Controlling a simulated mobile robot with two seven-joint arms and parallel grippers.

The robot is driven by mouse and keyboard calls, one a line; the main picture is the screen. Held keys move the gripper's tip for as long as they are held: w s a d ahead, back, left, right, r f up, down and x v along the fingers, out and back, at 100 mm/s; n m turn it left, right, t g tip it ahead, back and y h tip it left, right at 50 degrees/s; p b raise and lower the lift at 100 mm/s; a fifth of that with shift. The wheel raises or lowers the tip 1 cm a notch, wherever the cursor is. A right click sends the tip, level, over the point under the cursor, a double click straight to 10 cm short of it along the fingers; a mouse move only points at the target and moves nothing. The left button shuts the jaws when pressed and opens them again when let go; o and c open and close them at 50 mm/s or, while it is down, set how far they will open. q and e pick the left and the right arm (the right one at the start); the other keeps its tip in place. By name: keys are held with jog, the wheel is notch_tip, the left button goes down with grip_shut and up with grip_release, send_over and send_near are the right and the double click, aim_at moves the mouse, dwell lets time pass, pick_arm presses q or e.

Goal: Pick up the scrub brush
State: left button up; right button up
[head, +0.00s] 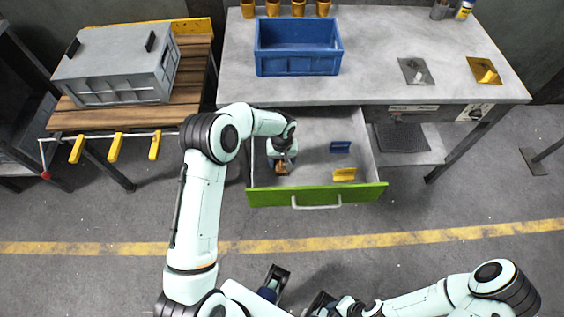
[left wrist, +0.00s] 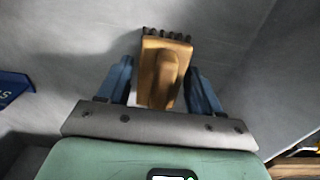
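The scrub brush (head: 281,169) is a small tan-brown block lying in the left part of the open drawer (head: 316,194). In the left wrist view the scrub brush (left wrist: 163,70) shows a raised grip along its middle and dark bristles at its far end. My left gripper (head: 284,160) reaches down into the drawer at the brush. Its two blue fingers (left wrist: 161,82) stand on either side of the brush, apart, with a narrow gap visible. My right arm (head: 430,300) is folded low at the bottom of the head view; its fingers are not clear.
A blue holder (head: 340,147) and a yellow holder (head: 344,174) stand in the drawer's right part. A blue crate (head: 298,62) sits on the workbench (head: 380,60) above. A grey crate (head: 115,75) stands on a wooden rack at the left.

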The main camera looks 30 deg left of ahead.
pick_arm(q)
jog(key=c, duration=0.7)
jog(key=shift+r, duration=0.1)
notch_tip(320, 180, up, 20)
jog(key=p, duration=0.1)
jog(key=o, duration=0.6)
jog(key=shift+c, duration=0.2)
jog(key=c, duration=0.4)
